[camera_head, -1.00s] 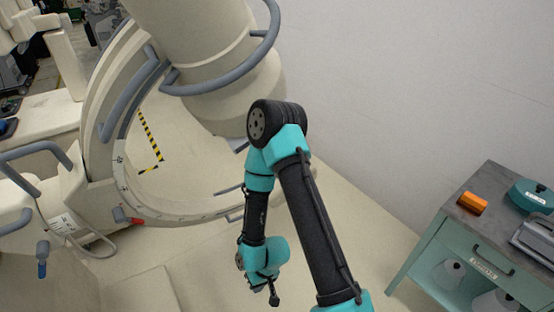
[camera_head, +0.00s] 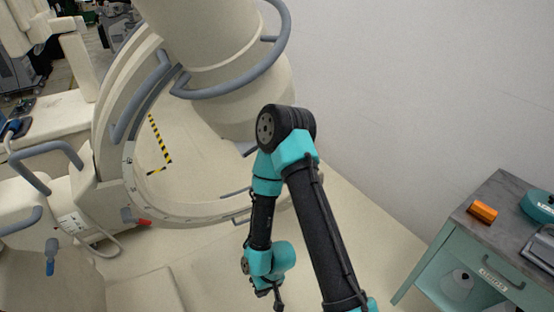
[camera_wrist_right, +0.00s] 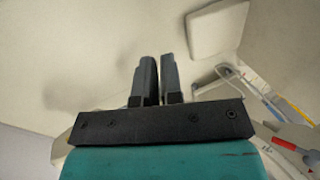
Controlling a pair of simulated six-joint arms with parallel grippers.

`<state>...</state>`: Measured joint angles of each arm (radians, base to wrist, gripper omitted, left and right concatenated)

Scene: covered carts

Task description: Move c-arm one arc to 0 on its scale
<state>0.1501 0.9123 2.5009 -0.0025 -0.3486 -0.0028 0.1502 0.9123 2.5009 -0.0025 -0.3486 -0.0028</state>
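The c-arm one arc (camera_head: 118,105) is a large cream C-shaped ring with grey handrails, at the left and middle of the head view. Small dark scale marks show along its lower inner edge, too small to read. A red-tipped lever (camera_head: 142,222) sits at the arc's carrier, and a red part also shows at the right edge of the right wrist view (camera_wrist_right: 285,144). My right gripper (camera_head: 278,299) hangs low, right of the arc's bottom and apart from it. Its two dark fingers (camera_wrist_right: 159,80) are close together with nothing between them. My left gripper is not in view.
A teal cart (camera_head: 440,262) with a grey top stands at the right, bearing an orange box (camera_head: 482,211) and a teal round container (camera_head: 540,205). A plain wall (camera_head: 420,90) lies behind. Grey handles (camera_head: 45,155) stick out at the left. Open floor lies around my right gripper.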

